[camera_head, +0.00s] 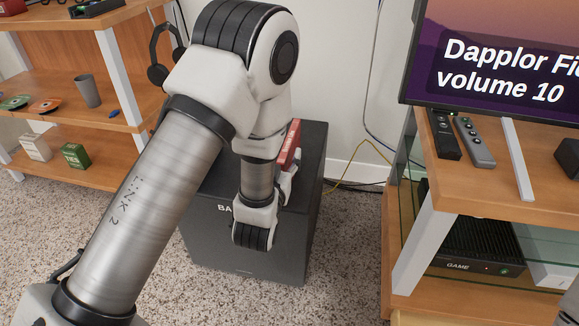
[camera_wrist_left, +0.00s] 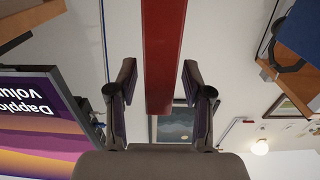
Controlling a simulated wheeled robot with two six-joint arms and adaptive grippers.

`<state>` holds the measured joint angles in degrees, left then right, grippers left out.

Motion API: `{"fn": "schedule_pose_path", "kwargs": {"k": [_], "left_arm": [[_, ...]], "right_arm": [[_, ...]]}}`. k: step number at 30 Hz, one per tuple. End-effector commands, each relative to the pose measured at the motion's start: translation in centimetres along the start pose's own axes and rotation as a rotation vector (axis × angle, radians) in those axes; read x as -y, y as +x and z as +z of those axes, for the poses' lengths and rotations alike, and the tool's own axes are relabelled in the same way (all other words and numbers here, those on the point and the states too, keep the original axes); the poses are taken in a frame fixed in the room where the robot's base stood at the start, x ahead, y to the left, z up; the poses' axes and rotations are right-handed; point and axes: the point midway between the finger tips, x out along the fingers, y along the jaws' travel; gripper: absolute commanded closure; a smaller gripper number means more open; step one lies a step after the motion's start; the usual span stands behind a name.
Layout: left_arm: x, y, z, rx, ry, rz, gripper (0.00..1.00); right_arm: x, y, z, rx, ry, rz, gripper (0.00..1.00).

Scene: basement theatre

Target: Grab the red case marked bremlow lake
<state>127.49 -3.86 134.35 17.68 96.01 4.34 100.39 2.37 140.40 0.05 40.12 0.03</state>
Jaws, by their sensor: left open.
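The red case (camera_head: 290,143) stands upright on top of a dark grey speaker box, partly hidden behind my left arm. Its label cannot be read from here. My left gripper (camera_head: 288,183) is at the case, largely hidden by my wrist. In the left wrist view the red case (camera_wrist_left: 164,50) shows as a narrow red edge running down between the fingers of my left gripper (camera_wrist_left: 160,88). The fingers are open, one on each side of the case, with a visible gap on both sides. My right gripper is not in view.
The dark speaker box (camera_head: 215,235) stands on the speckled carpet. On the right is a TV stand (camera_head: 500,180) with a screen (camera_head: 500,65), remotes (camera_head: 460,138) and a game console (camera_head: 468,250). Wooden shelves (camera_head: 100,130) with a cup (camera_head: 88,90) and headphones (camera_head: 163,55) stand left.

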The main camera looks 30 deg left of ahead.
Motion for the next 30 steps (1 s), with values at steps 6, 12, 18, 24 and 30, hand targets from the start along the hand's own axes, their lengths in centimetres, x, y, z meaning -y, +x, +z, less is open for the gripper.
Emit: {"fn": "schedule_pose_path", "kwargs": {"k": [6, 12, 18, 24, 30], "left_arm": [[0.0, 2.8, 0.2, 0.0, -0.001, -0.001, 0.5], [0.0, 2.8, 0.1, 0.002, 0.0, 0.0, 0.61], [0.0, 2.8, 0.1, 0.002, 0.0, 0.0, 1.0], [0.0, 2.7, 0.2, 0.002, 0.0, 0.0, 1.0], [-0.1, 2.9, -0.4, 0.002, 0.0, 0.0, 1.0]], "right_arm": [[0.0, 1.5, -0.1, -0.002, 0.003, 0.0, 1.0], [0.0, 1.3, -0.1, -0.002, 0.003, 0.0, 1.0], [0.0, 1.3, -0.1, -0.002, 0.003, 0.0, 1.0], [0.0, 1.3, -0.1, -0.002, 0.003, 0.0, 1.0], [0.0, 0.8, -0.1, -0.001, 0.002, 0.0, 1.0]]}}
